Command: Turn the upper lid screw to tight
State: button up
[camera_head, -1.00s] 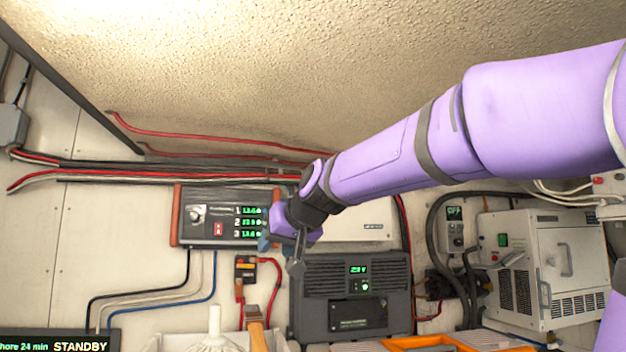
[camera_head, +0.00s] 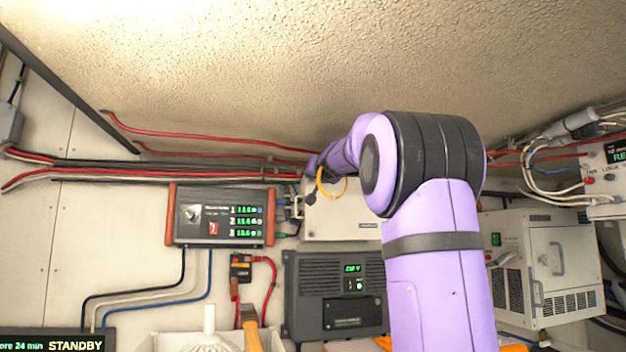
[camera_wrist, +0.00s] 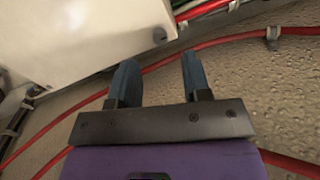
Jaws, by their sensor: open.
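A white box with a lid (camera_head: 345,220) is on the back wall, partly hidden behind my arm in the head view. In the wrist view its pale face (camera_wrist: 75,35) fills the upper left. One dark round screw (camera_wrist: 159,35) shows near the face's lower right corner in that view. My gripper (camera_wrist: 158,60) is open and empty, with its two blue fingers apart. The screw appears just beyond and between the fingertips; I cannot tell whether they touch anything. In the head view the fingers are not clear. The screw's slot and its turned position are too small to read.
Red cables (camera_wrist: 225,42) run close beside the fingers, along the rough ceiling. A charger panel (camera_head: 220,215) is left of the box, a dark grey inverter (camera_head: 310,285) below it. A white cabinet (camera_head: 548,255) stands at the right.

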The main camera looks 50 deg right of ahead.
aim_at(311, 179)
jog(key=x, duration=0.5)
jog(key=shift+w, duration=0.15)
grip_shut()
